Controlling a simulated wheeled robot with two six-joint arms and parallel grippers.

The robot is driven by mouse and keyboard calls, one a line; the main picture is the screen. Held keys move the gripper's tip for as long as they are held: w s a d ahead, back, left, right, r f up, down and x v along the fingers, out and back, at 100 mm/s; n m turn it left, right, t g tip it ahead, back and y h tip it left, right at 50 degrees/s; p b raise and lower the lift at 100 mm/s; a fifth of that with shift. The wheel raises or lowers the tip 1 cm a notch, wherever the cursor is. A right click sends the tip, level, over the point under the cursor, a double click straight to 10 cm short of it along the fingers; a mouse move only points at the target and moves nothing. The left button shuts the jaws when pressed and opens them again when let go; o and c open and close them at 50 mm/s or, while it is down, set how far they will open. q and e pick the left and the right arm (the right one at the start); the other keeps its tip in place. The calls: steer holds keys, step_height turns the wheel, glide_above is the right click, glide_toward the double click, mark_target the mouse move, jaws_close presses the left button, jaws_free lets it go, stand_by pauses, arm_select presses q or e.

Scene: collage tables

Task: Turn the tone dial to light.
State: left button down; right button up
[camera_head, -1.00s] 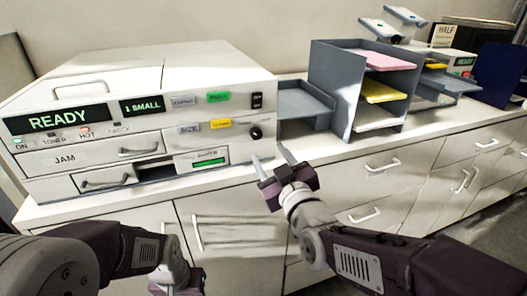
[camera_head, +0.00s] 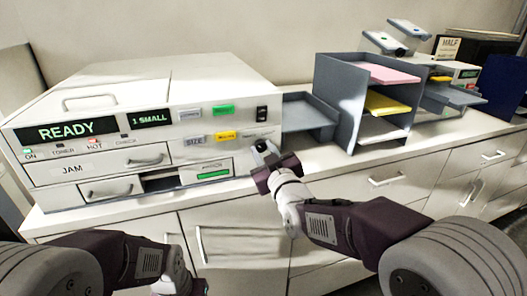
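The tone dial (camera_head: 259,143) is a small dark round knob at the right end of the white copier's (camera_head: 210,82) front, below a dark switch. Its label and pointer are too small or hidden to read. My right gripper (camera_head: 265,151) is right at the dial, with its fingers pointing at the copier front and partly covering the knob. I cannot tell whether the fingers touch or grip it. My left gripper (camera_head: 183,285) is low at the bottom edge, in front of the cabinet, away from the dial; its fingers are not clear.
The copier display (camera_head: 66,131) reads READY. A grey tray (camera_head: 309,112) juts from the copier's right side, close to my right gripper. A grey paper sorter (camera_head: 338,95) with pink, yellow and white sheets stands to its right. The counter front between them is clear.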

jaws_close()
steer(key=m+b, duration=0.2)
steer(key=shift+f+m+b, duration=0.2)
steer(key=shift+m+b, duration=0.1)
steer(key=shift+m, duration=0.1)
steer(key=m+b, duration=0.5)
steer(key=m, duration=0.1)
steer(key=m+b, duration=0.3)
steer(key=m, duration=0.1)
steer(key=shift+m+b, duration=0.3)
steer(key=shift+m, duration=0.1)
steer(key=shift+a+r+m+b, duration=0.15)
steer(key=shift+m+b, duration=0.95)
steer(key=shift+m, duration=1)
steer(key=o, duration=1.1)
jaws_free()
steer(key=shift+c, duration=0.2)
